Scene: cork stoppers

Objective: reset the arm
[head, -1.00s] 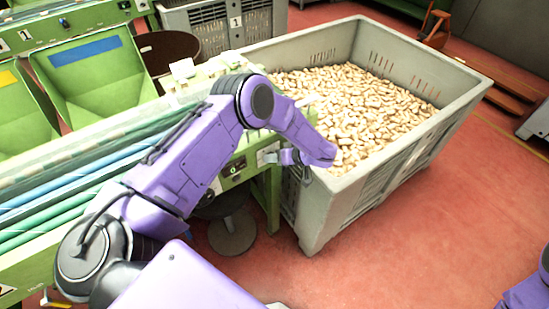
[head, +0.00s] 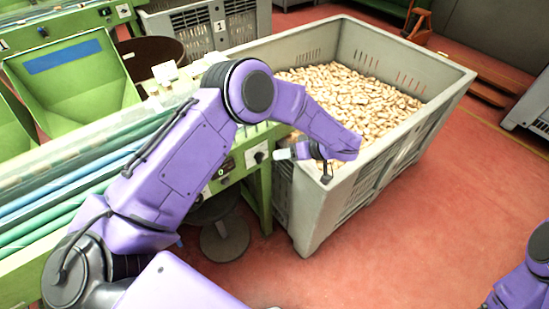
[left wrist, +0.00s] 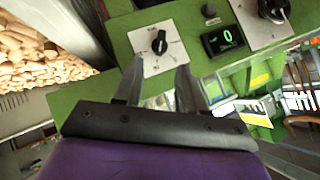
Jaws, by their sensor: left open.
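My left arm (head: 180,150) reaches from the lower left, bends at a raised elbow, and ends near the close left corner of the crate. My left gripper (head: 284,154) points left at the green machine's control panel; its fingers are small in the head view. In the left wrist view the left gripper (left wrist: 158,75) has its two fingers apart with nothing between them. A black rotary knob (left wrist: 159,41) on a white plate shows just beyond the fingertips; I cannot tell the exact gap. Only a purple part of my right arm (head: 525,270) shows at the lower right; its gripper is hidden.
A large grey crate (head: 440,95) full of cork stoppers (head: 350,100) stands right of the green machine (head: 75,75). The panel carries a lit display (left wrist: 225,40) and another switch (left wrist: 272,8). A round stool (head: 225,238) stands below.

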